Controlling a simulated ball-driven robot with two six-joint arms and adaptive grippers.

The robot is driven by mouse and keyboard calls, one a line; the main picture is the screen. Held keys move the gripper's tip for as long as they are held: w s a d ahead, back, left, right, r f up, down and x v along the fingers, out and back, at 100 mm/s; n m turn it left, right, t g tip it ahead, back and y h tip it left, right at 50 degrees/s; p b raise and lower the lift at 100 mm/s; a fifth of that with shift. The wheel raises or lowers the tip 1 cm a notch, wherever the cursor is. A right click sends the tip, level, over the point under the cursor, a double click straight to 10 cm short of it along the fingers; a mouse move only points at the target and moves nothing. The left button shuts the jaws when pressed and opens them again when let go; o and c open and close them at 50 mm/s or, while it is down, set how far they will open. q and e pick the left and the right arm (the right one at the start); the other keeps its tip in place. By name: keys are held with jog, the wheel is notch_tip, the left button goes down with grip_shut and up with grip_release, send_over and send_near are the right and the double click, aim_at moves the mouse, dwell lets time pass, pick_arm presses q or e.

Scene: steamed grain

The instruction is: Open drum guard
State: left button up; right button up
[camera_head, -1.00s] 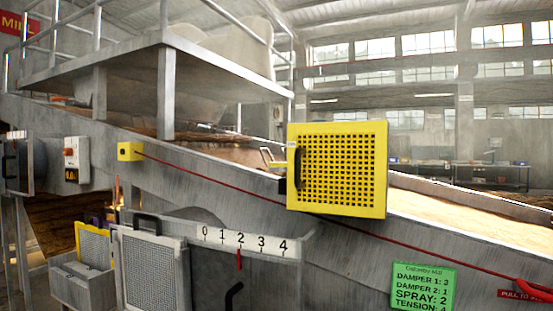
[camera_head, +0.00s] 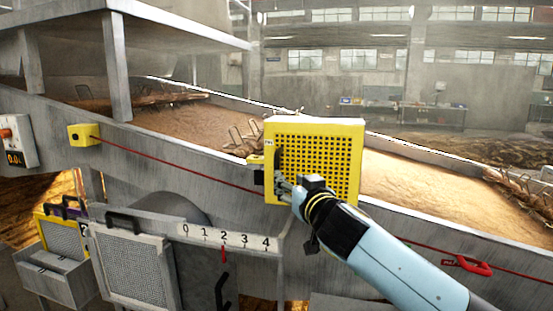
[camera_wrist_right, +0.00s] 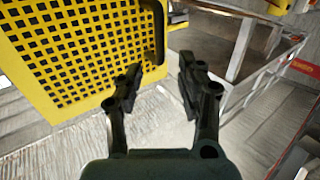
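The yellow perforated drum guard (camera_head: 320,160) stands upright on the side of the sloping grey trough. Its black handle (camera_head: 278,159) is at its left edge. My right gripper (camera_head: 281,184) is at the lower end of this handle, its arm coming in from the lower right. In the right wrist view, the guard (camera_wrist_right: 75,50) fills the upper left. The gripper (camera_wrist_right: 161,70) is open there, with the handle (camera_wrist_right: 153,28) ahead of the gap between its fingers. I cannot tell whether they touch it. My left gripper is not in view.
A red cord runs along the trough side from a yellow box (camera_head: 84,135) to a red pull handle (camera_head: 470,266). Below stand a numbered scale (camera_head: 228,238) with a red pointer and a grey mesh panel (camera_head: 132,268). Grain lies in the trough (camera_head: 400,183).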

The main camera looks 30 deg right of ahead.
aim_at(277, 169)
jog(key=p+x, duration=0.1)
jog(key=x, duration=0.9)
jog(key=shift+w+f, duration=0.1)
jog(key=shift+w, duration=0.2)
grip_shut()
